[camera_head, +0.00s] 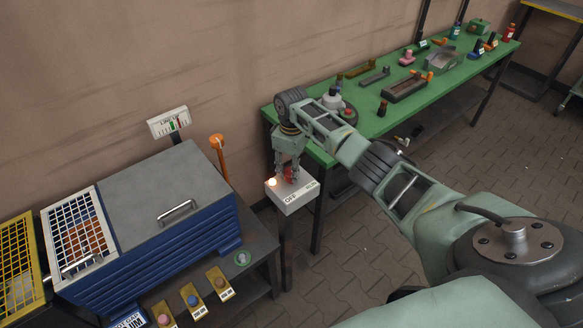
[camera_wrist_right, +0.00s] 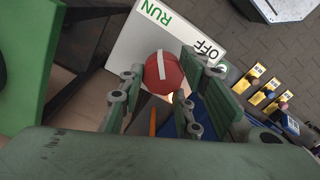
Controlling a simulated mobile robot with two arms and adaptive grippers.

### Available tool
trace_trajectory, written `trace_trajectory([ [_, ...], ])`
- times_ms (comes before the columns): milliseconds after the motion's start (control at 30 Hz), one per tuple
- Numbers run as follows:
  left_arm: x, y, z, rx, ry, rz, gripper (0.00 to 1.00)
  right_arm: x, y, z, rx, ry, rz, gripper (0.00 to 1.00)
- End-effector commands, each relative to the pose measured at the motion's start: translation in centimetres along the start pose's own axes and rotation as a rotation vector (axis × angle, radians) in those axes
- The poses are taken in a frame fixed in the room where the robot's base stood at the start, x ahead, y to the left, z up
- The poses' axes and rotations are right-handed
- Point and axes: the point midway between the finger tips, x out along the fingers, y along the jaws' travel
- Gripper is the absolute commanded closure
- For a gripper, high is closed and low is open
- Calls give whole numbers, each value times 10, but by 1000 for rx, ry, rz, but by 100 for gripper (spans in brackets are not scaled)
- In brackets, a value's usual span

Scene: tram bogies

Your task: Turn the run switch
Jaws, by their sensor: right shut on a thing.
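The run switch is a red knob (camera_wrist_right: 163,73) with a white line, on top of a white box (camera_head: 292,196) whose front label reads OFF and RUN. In the right wrist view the label (camera_wrist_right: 180,28) shows upside down, and the knob's line runs nearly up and down there, its upper end towards the RUN side. My right gripper (camera_head: 287,174) reaches down over the box and is shut on the knob, one finger on each side. The knob (camera_head: 291,173) is partly hidden by the fingers in the head view. My left gripper is not in view.
A lamp (camera_head: 271,182) glows on the box's left corner. A blue cabinet (camera_head: 150,255) with a grey lid and an orange lever (camera_head: 218,146) stand to the left. A green bench (camera_head: 385,100) with tools and parts is behind.

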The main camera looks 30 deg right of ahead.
Motion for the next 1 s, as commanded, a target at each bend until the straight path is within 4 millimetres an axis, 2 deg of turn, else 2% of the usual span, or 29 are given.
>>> trace_trajectory([
  [33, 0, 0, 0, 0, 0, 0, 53, -5, 6, -1, 2, 9, 15, 95],
  [100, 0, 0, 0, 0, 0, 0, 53, -5, 6, -2, 2, 10, 16, 95],
  [133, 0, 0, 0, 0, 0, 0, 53, -5, 6, -2, 2, 10, 16, 66],
  [267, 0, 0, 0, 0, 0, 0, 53, -5, 6, -2, 2, 10, 14, 55],
  [533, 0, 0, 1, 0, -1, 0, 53, -3, 3, -2, 1, 6, 7, 54],
  [667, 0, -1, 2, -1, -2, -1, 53, -9, 2, -1, 1, 6, 6, 54],
  [767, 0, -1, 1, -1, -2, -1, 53, -24, 3, -1, 2, 7, 7, 54],
  [1000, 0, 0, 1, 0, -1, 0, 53, -76, 4, -1, 2, 10, 9, 54],
])
